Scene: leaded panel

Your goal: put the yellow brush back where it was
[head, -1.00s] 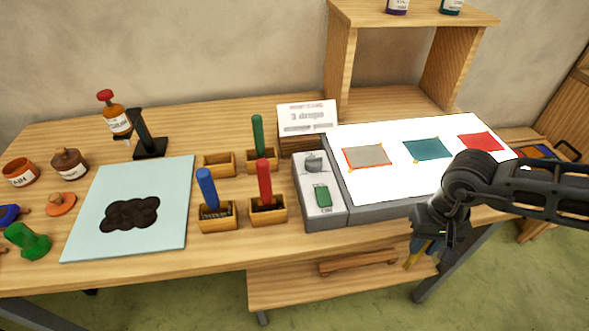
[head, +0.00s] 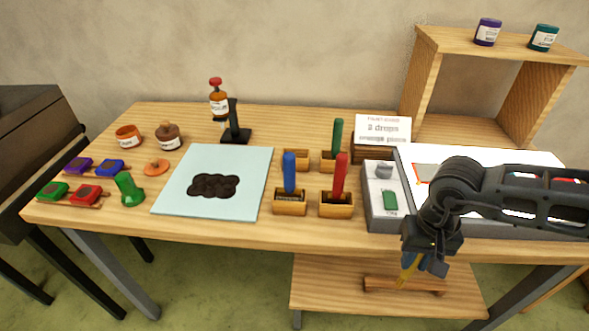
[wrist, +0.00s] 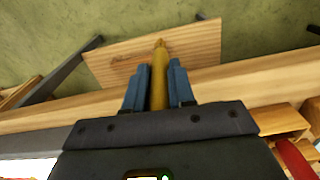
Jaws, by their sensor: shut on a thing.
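My gripper (head: 425,258) is shut on the yellow brush (head: 408,266) in front of the workbench's front edge, above the lower shelf. In the wrist view the yellow brush (wrist: 159,76) stands between the two blue fingers (wrist: 158,88). Small wooden boxes stand mid-bench in two rows. The back left box (head: 296,158) has no brush in it. The blue brush (head: 290,172), red brush (head: 340,176) and green brush (head: 337,136) stand upright in the others.
A pale blue sheet (head: 255,165) with a dark blob lies left of the boxes. A sign (head: 383,130) and shelf unit (head: 425,85) stand behind. Ink pads and a green stamp (head: 129,190) are at left.

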